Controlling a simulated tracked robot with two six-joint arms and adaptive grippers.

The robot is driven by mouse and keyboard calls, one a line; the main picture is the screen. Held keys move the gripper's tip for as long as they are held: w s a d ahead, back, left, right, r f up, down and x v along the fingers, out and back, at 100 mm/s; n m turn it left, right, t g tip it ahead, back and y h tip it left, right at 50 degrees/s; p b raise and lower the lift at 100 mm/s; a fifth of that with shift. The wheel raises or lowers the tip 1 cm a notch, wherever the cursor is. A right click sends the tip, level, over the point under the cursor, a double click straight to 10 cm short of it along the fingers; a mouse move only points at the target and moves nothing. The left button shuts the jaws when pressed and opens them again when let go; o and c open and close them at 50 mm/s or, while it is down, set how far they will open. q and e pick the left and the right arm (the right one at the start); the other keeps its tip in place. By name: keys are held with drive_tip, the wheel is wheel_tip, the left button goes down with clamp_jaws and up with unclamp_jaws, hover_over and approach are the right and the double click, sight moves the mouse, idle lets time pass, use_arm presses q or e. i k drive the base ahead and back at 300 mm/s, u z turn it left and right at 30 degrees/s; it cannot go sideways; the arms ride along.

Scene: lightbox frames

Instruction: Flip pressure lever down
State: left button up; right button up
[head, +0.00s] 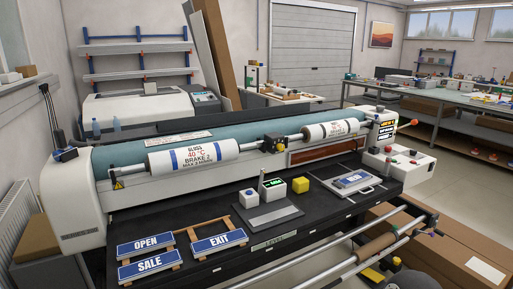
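A laminator-like machine with a long teal roller (240,140) fills the middle of the head view. A thin dark lever (49,108) with a black knob (43,88) stands roughly upright at the machine's white left end housing (75,195); it looks like the pressure lever. Its pivot is partly hidden. The right end housing (372,122) carries small lit displays and buttons. Neither of my grippers shows in this view.
Printed rolls (193,156) lie along the machine. Rails (330,262) and cardboard boxes (470,250) stand front right.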

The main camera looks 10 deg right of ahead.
sight(414, 122)
drive_tip(key=u, duration=0.95)
drive_tip(key=i, duration=0.2)
drive_tip(key=z, duration=3.75)
drive_tip(key=i, duration=4.35)
drive_tip(key=u, duration=0.05)
